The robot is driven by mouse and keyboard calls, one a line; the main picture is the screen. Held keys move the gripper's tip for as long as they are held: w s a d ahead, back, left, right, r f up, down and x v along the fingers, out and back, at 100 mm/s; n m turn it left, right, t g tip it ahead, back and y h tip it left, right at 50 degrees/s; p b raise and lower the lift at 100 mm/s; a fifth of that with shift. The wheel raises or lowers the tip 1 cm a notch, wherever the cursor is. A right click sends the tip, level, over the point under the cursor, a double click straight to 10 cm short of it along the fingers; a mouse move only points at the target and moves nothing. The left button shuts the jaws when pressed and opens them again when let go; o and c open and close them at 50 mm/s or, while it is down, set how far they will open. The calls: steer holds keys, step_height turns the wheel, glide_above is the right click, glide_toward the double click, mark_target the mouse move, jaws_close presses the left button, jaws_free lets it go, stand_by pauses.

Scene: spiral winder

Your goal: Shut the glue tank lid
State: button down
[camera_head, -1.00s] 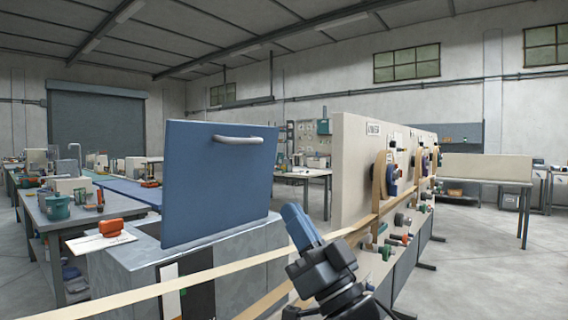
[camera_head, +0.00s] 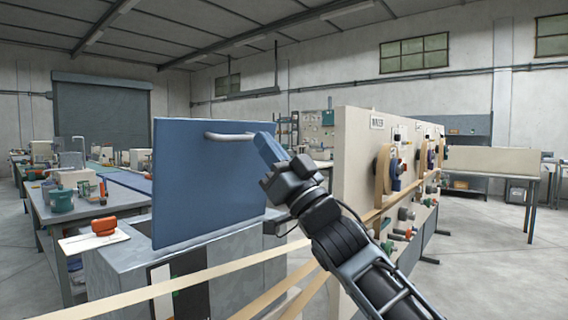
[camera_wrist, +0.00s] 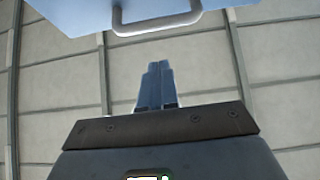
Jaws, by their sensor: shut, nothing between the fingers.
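The glue tank lid (camera_head: 205,190) is a blue panel standing upright, open, on the grey tank (camera_head: 225,272) in the head view. Its pale bar handle (camera_head: 229,136) is near the top right edge. My gripper (camera_head: 262,140) is shut and empty. In the head view its blue fingers overlap the lid's right edge just below the handle's right end; I cannot tell if they touch. In the wrist view the shut fingers (camera_wrist: 156,75) point up, with the handle (camera_wrist: 157,22) and the lid (camera_wrist: 85,12) above them and a visible gap between.
Tan strips (camera_head: 180,285) run across in front of the tank towards the winder panel (camera_head: 360,150) on the right. An orange object (camera_head: 104,226) sits on a pale board left of the tank. A cluttered bench (camera_head: 85,205) stands further left. Open floor lies at the right.

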steer(key=shift+w+a+f, duration=0.1)
steer(key=shift+w+a, duration=0.5)
steer(key=shift+a, duration=0.15)
steer(key=shift+w+a+f, duration=0.1)
steer(key=shift+w+a, duration=0.45)
steer(key=shift+a, duration=0.2)
steer(key=shift+r+p, duration=0.15)
steer(key=shift+p, duration=0.15)
